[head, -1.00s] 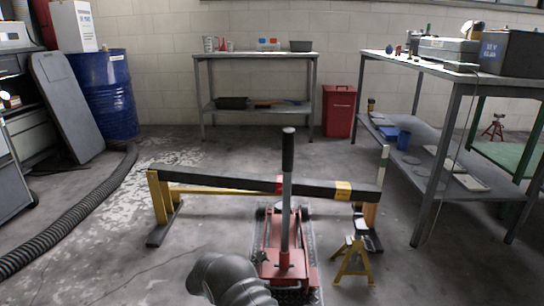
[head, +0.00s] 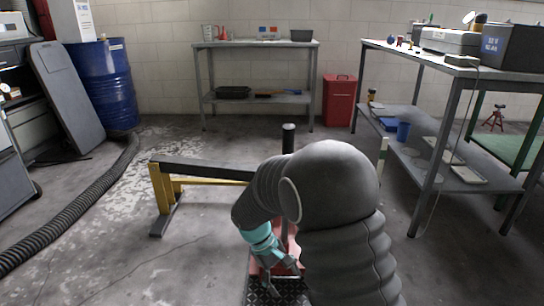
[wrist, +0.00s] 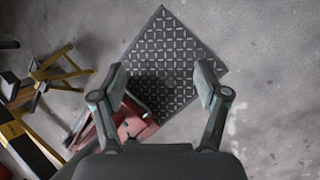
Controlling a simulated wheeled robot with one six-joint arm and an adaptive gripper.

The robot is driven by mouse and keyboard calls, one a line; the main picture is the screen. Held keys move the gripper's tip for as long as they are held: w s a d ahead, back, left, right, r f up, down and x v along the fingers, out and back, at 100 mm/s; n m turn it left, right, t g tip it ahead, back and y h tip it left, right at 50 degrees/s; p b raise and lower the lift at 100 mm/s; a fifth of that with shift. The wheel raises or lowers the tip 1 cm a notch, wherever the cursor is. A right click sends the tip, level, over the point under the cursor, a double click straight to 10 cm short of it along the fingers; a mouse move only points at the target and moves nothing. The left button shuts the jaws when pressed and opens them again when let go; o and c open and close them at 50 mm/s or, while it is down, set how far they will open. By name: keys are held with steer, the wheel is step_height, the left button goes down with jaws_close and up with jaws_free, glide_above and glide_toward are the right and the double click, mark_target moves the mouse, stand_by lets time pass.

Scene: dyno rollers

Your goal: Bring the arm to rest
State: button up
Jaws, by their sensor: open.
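My arm rises large and grey in the front middle of the head view, bent over, with a turquoise band above my gripper (head: 277,268). My gripper points down above the red floor jack and the dark patterned mat. In the wrist view, my gripper (wrist: 160,85) is open with nothing between its fingers. The dark patterned mat (wrist: 172,55) lies on the floor below the fingers. Part of the red jack (wrist: 131,122) shows beside the left finger. My arm hides most of the jack and the right part of the padded beam in the head view.
The padded beam (head: 215,168) stands on a yellow stand (head: 160,190). In the wrist view a small yellow stand (wrist: 50,72) is at upper left. A grey table (head: 465,75) is at right, a blue drum (head: 108,90) at left. A black hose (head: 75,212) lies on the left floor.

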steer(key=s+d+r+m+t+y+p, duration=0.1)
steer(key=s+d+r, duration=0.3)
steer(key=r, duration=0.5)
steer(key=s+d+r+m+t+y+p, duration=0.2)
steer(key=s+d+r+m+t+p, duration=0.1)
steer(key=s+r, duration=0.6)
steer(key=s+d+r+m+t+y+p, duration=0.1)
steer(key=s+d+r+m+t+p, duration=0.2)
steer(key=s+r, duration=0.4)
step_height(320, 180, up, 4)
steer(key=d+m, duration=0.1)
steer(key=d, duration=0.1)
steer(key=shift+s+d+y, duration=0.15)
steer(key=shift+d+y, duration=0.15)
steer(key=shift+y, duration=0.1)
